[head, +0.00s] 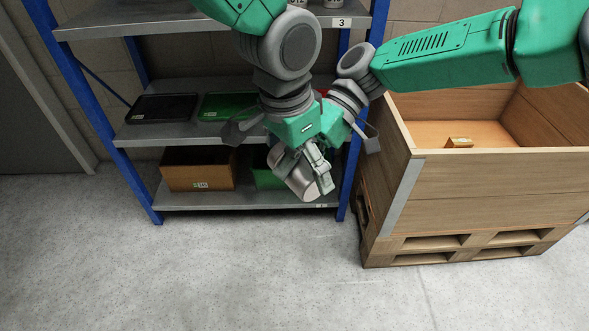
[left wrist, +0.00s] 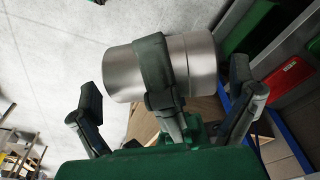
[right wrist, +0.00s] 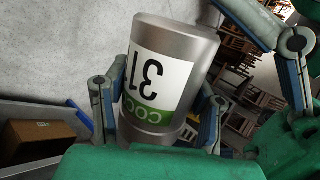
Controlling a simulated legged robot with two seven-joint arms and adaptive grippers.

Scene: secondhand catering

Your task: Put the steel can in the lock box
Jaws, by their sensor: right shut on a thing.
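The steel can (head: 294,181) is a silver cylinder, tilted, held in the air in front of the shelf rack. My right gripper (head: 318,172) is shut on it. In the right wrist view the can (right wrist: 192,45) lies between the fingers, with a white and green label upside down. My left gripper (head: 303,140) is just above the can, open and empty. I cannot tell which container is the lock box; a red one (left wrist: 287,78) shows partly.
The blue and grey rack holds a black tray (head: 162,108), a green tray (head: 222,106) and a cardboard-coloured bin (head: 198,172). The floor in front is clear.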

